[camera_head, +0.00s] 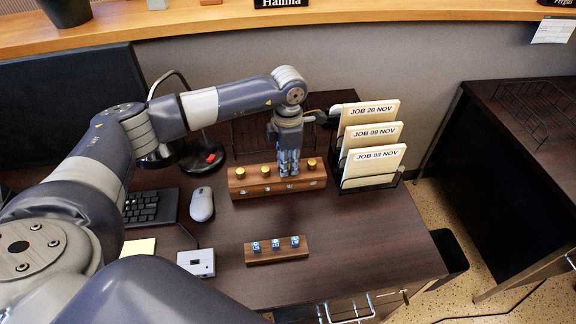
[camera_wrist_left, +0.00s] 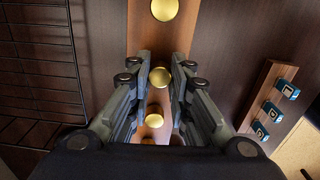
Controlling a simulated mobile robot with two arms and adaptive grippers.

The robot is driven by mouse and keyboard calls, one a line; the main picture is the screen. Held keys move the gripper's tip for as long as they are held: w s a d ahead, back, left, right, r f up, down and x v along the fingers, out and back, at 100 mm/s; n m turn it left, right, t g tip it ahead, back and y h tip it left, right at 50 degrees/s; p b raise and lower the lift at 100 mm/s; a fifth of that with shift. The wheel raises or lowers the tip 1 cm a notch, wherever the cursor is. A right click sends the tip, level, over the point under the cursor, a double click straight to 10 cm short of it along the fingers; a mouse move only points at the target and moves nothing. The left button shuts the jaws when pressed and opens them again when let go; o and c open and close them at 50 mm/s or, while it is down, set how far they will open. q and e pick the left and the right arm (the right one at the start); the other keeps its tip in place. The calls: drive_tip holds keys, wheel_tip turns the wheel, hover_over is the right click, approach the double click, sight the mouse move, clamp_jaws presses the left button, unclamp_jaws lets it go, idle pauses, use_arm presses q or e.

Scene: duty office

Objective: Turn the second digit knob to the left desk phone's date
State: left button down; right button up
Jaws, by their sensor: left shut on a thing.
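A wooden block with brass knobs (camera_head: 239,173) lies across the desk behind the middle. My left gripper (camera_head: 288,170) reaches down onto it, over the third knob from the left, which it hides in the head view. In the left wrist view its fingers (camera_wrist_left: 163,76) are closed around the sides of a brass knob (camera_wrist_left: 160,76). Another knob (camera_wrist_left: 164,9) is beyond the fingertips, and others show nearer the wrist, partly covered by the gripper. I cannot make out a desk phone or a readable date display on one. My right gripper is not in view.
A rack of folders (camera_head: 372,165) labelled JOB 20, 09 and 03 NOV stands close right of the gripper. A wooden strip with small blue-and-white cubes (camera_head: 276,244) lies in front. A mouse (camera_head: 202,204), keyboard (camera_head: 150,207) and small grey box (camera_head: 197,263) are left. The front right desktop is clear.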

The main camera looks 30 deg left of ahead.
use_arm(q)
drive_tip(key=shift+m, duration=0.4)
drive_tip(key=c, duration=1.4)
unclamp_jaws()
drive_tip(key=shift+c, duration=0.2)
wheel_tip(320, 180, up, 12)
